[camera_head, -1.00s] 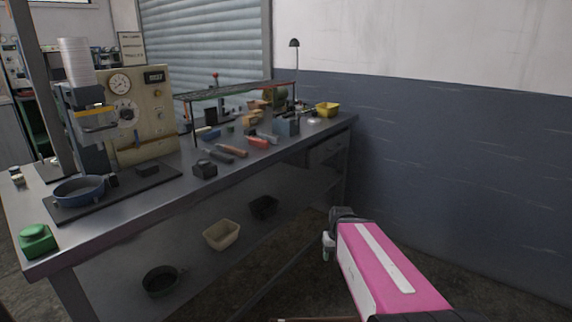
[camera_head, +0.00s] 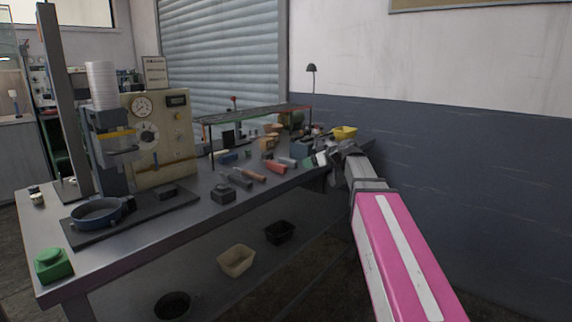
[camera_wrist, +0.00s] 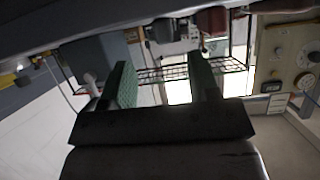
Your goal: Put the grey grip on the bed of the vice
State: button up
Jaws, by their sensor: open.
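A light grey handle-shaped piece (camera_head: 287,161), which looks like the grey grip, lies on the bench among other hand tools, just right of a red one. My gripper (camera_head: 316,158) is at the bench's front edge, close to the right of this piece and apart from it. In the wrist view my gripper (camera_wrist: 158,62) is open, with green-padded fingers spread and nothing held between them. A blue-grey block (camera_head: 303,148) behind the grey piece may be the vice. It is small and partly hidden by my gripper, so I cannot see its bed clearly.
A red tool (camera_head: 275,167) and a dark block (camera_head: 223,194) lie along the front of the bench (camera_head: 150,232). A wire rack (camera_head: 258,112) stands behind. A yellow bin (camera_head: 344,132) is at the far right. A blue pan (camera_head: 97,212) and green box (camera_head: 54,265) are left.

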aim_at(288, 159)
jog(key=shift+y, duration=0.3)
jog(key=w+a, duration=0.3)
jog(key=a, duration=0.1)
jog(key=shift+w+a+r, duration=0.15)
jog(key=shift+w, duration=0.2)
jog(key=shift+a+r+x, duration=0.1)
jog(key=shift+r+x, duration=0.05)
jog(key=shift+x, duration=1.25)
jog(key=shift+a+r+x, duration=0.1)
jog(key=shift+r+x, duration=0.05)
jog(key=shift+x, duration=1.25)
jog(key=shift+s, duration=0.15)
grip_shut()
